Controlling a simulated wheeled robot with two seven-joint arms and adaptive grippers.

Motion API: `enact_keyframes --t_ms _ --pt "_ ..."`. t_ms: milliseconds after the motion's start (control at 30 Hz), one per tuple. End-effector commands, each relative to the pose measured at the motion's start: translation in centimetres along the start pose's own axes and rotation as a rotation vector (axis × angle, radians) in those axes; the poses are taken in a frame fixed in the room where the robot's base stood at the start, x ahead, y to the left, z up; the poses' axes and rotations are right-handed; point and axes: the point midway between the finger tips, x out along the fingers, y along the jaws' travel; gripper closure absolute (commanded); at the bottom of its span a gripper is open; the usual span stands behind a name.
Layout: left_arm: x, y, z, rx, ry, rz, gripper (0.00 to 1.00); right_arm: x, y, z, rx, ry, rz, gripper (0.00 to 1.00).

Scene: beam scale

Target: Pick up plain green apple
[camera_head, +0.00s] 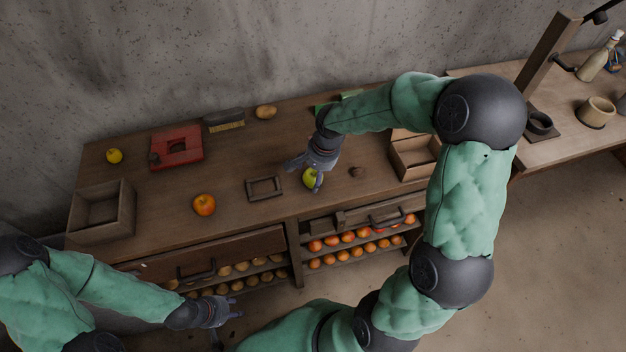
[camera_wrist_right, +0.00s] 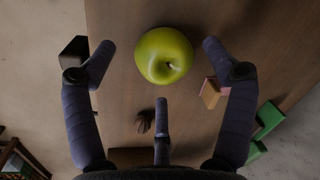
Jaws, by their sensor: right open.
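The plain green apple (camera_head: 310,178) sits on the wooden table near its front edge, right of the small dark frame. My right gripper (camera_head: 314,170) reaches down over it from behind. In the right wrist view the apple (camera_wrist_right: 164,55) lies just beyond and between the open fingers (camera_wrist_right: 165,75), with a visible gap on both sides. The gripper's body hides part of the apple in the head view. My left gripper (camera_head: 222,312) hangs empty in front of the table, low at the left; its finger opening is too small to judge.
On the table are a yellow fruit (camera_head: 114,156), an orange (camera_head: 204,205), a potato-like item (camera_head: 266,111), a small dark frame (camera_head: 264,188), a red box (camera_head: 177,147), a brush (camera_head: 223,119), an open wooden box (camera_head: 103,232), another box (camera_head: 400,158) and a brown lump (camera_head: 356,171).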

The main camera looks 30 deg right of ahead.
Motion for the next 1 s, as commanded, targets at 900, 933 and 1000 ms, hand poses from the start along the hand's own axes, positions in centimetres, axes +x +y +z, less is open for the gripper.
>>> enact_keyframes --t_ms 900,933,1000 --pt "1.0 -0.4 0.0 0.0 0.0 0.0 0.6 3.1 -0.1 -0.2 0.0 -0.001 0.0 0.78" --pt "1.0 -0.4 0.0 0.0 0.0 0.0 0.6 3.1 -0.1 -0.2 0.0 -0.001 0.0 0.78" --pt "1.0 -0.3 0.0 0.0 0.0 0.0 0.6 3.0 -0.1 -0.2 0.0 -0.001 -0.001 0.78"
